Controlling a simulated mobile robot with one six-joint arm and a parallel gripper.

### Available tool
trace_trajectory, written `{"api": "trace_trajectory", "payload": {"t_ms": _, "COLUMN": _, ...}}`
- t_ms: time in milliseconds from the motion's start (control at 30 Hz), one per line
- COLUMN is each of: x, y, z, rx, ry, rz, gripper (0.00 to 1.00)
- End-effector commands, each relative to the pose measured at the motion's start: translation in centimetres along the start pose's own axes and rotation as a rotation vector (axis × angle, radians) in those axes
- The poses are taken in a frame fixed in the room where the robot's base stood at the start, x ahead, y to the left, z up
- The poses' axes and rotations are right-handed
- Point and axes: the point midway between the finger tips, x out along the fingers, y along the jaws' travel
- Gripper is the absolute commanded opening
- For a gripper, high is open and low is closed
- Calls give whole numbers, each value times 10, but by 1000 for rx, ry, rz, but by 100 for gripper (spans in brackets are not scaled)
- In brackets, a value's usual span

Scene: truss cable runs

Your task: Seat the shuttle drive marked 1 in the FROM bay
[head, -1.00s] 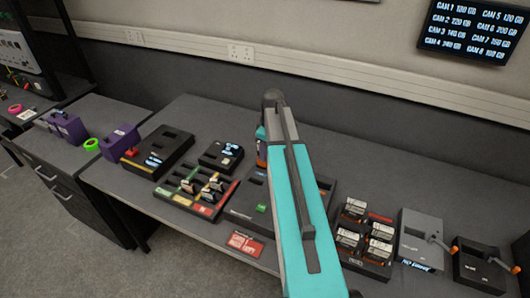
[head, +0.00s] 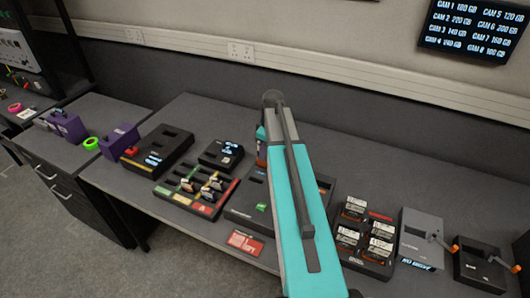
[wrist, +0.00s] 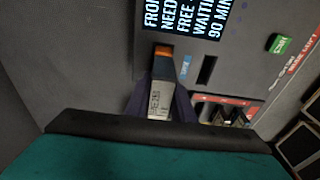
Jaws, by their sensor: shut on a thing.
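My gripper (wrist: 162,88) is shut on a shuttle drive (wrist: 158,100) with a pale label and an orange end, seen in the wrist view. Its number cannot be read. The drive is over or at the black dock (wrist: 250,75), beside its lit display (wrist: 185,18), whose top line reads FROM. An open dark slot (wrist: 207,69) shows to the right of the drive. How far the drive is in a bay cannot be told. In the head view my arm hides much of the dock (head: 240,212).
A green START button (wrist: 279,44) is on the dock. A tray with several coloured lanes and drives (head: 196,191) lies left, a rack of labelled drives (head: 364,240) right. A grey unit with an orange-ended lever (head: 421,233) stands further right. A red card (head: 245,243) lies in front.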

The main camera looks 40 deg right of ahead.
Motion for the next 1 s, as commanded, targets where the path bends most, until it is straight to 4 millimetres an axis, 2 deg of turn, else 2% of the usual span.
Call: {"api": "trace_trajectory", "payload": {"t_ms": 1000, "x": 7, "y": 0, "z": 1, "rx": 1, "ry": 0, "rz": 1, "gripper": 0}}
